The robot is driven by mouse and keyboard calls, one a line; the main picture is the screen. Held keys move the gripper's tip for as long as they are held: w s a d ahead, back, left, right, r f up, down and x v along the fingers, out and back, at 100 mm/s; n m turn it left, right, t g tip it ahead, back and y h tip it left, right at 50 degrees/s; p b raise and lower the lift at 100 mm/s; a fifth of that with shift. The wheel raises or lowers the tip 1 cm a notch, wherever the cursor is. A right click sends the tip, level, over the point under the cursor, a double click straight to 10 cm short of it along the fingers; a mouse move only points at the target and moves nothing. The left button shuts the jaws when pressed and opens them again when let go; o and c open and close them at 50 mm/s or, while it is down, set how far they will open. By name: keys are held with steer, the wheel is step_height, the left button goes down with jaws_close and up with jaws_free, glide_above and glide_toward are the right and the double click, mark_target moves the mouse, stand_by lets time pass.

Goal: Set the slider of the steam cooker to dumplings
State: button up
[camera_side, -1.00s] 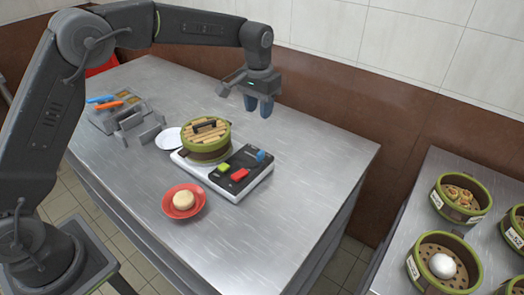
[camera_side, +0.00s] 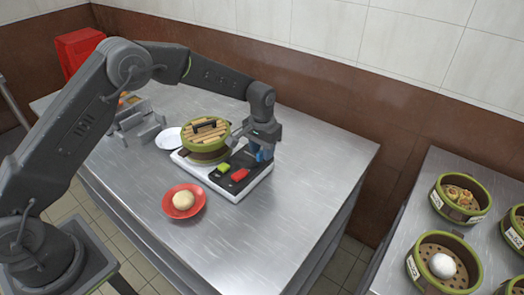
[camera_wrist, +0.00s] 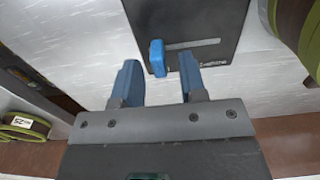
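The steam cooker has a white base (camera_side: 232,197) with a dark control panel and a green bamboo steamer (camera_side: 206,152) on it. In the wrist view its blue slider knob (camera_wrist: 157,57) stands at the left end of a grey slot (camera_wrist: 195,44) in the dark panel (camera_wrist: 195,15). Small upside-down lettering (camera_wrist: 213,63) lies near the slot's right end; I cannot read it surely. My gripper (camera_side: 262,153) is low over the panel's far right part, which hides the knob in the side view. In the wrist view my gripper (camera_wrist: 158,64) is open, its blue fingers on either side of the knob, with visible gaps.
A green button (camera_side: 223,168) and a red button (camera_side: 240,174) sit on the panel. A red plate (camera_side: 171,208) with a bun (camera_side: 183,200) and a white plate (camera_side: 165,143) are nearby. The table's right side is clear. Steamer baskets (camera_side: 444,267) stand on another table.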

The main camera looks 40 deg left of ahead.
steer(key=shift+f, duration=0.4)
steer(key=shift+c, duration=0.3)
jaws_close()
